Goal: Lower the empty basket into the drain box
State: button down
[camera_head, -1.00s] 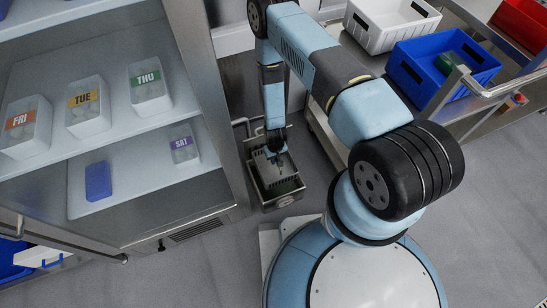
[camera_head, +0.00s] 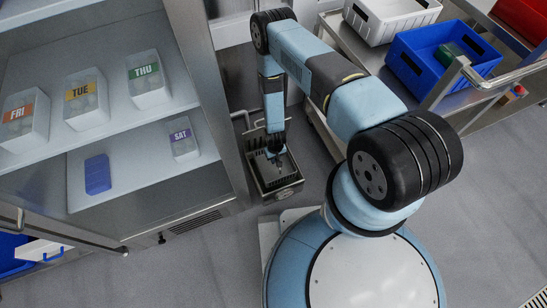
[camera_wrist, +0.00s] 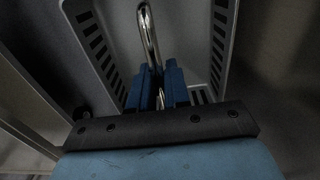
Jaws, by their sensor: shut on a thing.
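The drain box (camera_head: 284,193) is a dark open metal box on the floor, beside the foot of the steel cabinet in the head view. The basket, a grey tray with slotted walls, shows in the wrist view (camera_wrist: 107,66) with its bent metal handle (camera_wrist: 150,32). My gripper (camera_wrist: 159,82) is shut on this handle, between blue fingers. In the head view my gripper (camera_head: 276,154) points down over the box opening. The basket's slotted edge shows inside or just above the box outline; my arm hides part of it, and its exact depth is unclear.
A steel cabinet with shelves (camera_head: 150,110) of labelled tubs stands close on the left. A trolley on the right carries a blue crate (camera_head: 408,70) and a white crate (camera_head: 365,22). Grey floor (camera_head: 200,268) is clear in front of the cabinet.

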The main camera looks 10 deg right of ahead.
aim_at(275, 168)
jog(key=shift+f, duration=5.7)
jog(key=shift+f, duration=0.5)
jog(key=c, duration=1)
grip_release()
jog(key=shift+r, duration=0.1)
jog(key=shift+w+r, duration=0.15)
jog(key=shift+r, duration=7.8)
